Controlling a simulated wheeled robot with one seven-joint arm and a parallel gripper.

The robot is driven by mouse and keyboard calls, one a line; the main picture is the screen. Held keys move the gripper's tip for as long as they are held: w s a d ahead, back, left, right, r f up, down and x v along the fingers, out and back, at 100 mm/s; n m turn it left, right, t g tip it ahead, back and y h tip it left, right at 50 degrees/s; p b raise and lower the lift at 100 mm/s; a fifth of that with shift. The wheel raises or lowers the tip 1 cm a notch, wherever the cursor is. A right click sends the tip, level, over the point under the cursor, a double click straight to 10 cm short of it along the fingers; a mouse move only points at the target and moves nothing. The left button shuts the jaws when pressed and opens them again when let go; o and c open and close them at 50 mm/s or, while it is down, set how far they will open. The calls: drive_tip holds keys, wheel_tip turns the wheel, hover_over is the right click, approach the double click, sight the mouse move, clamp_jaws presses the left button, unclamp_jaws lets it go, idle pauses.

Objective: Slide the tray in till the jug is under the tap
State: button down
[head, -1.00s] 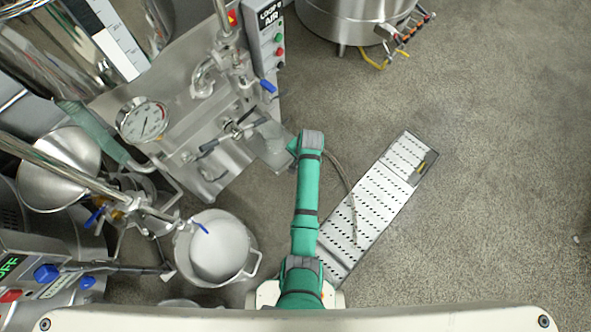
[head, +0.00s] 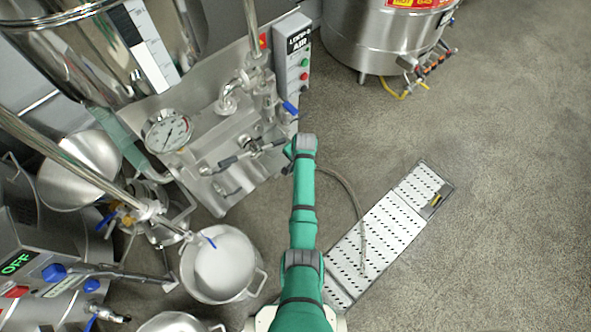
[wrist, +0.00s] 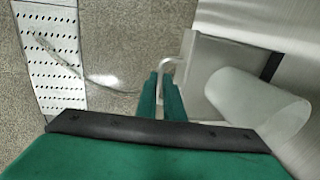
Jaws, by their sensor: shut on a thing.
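In the wrist view my gripper (wrist: 160,80) has its two green fingers close together at the bent metal handle (wrist: 169,66) of the tray, shut on it. The tray (wrist: 205,58) is a flat grey metal plate to the right of the fingers. A pale, translucent jug (wrist: 258,100) stands at its right side, near the machine's metal wall. In the head view my gripper (head: 290,151) is at the mill's front right edge, small and mostly hidden by my arm. I cannot make out the tray or jug there, nor tell which fitting is the tap.
The steel mill panel has a round gauge (head: 167,131) and a control box (head: 292,62). A perforated drain cover (head: 385,240) and a hose (head: 355,205) lie on the floor. Open floor is at right.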

drive_tip(key=shift+w+r, duration=0.1)
drive_tip(key=c, duration=1.9)
unclamp_jaws()
wheel_tip(320, 180, up, 10)
drive_tip(key=s+d, duration=0.1)
drive_tip(key=shift+s+d+r, duration=0.25)
drive_tip(key=shift+s+a, duration=0.1)
